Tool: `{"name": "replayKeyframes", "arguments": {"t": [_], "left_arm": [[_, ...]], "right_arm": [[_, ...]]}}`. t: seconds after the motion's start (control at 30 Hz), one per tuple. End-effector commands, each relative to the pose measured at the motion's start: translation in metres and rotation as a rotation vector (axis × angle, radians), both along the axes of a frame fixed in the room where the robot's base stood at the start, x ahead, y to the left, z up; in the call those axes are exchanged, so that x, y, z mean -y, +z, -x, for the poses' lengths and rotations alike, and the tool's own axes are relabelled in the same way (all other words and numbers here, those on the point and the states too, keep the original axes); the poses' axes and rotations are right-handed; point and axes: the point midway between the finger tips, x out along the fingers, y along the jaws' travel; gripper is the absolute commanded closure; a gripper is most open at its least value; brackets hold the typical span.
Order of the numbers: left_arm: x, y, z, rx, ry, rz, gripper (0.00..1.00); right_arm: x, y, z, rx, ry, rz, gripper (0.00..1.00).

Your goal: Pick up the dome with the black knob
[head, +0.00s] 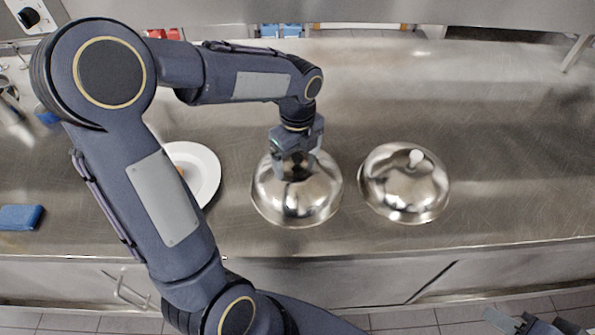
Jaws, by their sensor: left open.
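A shiny steel dome (300,203) stands on the metal counter in the middle of the head view. My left gripper (296,168) is directly over its top, pointing down, with its fingers open around the dark knob area. The black knob is mostly hidden by the gripper, and I cannot tell whether the fingers touch it. A second steel dome (400,190) with a light knob (416,157) stands just to the right. Part of my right gripper (535,324) shows at the bottom right corner, low in front of the counter and away from the domes.
A white plate (203,172) lies to the left, partly hidden behind my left arm. A blue sponge-like block (20,217) lies at the far left. The steel counter (510,170) is clear to the right of the domes; its front edge runs just below them.

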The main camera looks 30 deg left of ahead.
Motion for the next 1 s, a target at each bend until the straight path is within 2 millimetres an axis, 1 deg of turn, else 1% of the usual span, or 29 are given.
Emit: {"name": "replayKeyframes", "arguments": {"t": [0.13,0.17,0.7,0.8,1.0], "left_arm": [[-0.0001,0.0001,-0.0001,0.0,0.001,0.0,0.11],[0.0,0.0002,-0.0001,0.0,0.001,0.0,0.14],[0.0003,-0.0015,0.0005,-0.003,0.0,0.0,0.85],[0.0002,-0.0022,0.0011,-0.005,0.0,0.0,0.96],[0.0,-0.003,0.0018,-0.009,0.001,0.0,0.96]], "right_arm": [[0.0,-0.0001,0.0,0.0,0.0,0.0,0.64],[0.0,-0.0001,0.0,0.0,0.0,0.0,0.64],[0.0,-0.0006,0.0,0.0,0.0,0.0,0.64],[0.0,-0.0007,-0.0001,0.0,0.0,0.0,0.64],[0.0,-0.0009,-0.0001,0.0,0.0,0.0,0.64]]}}
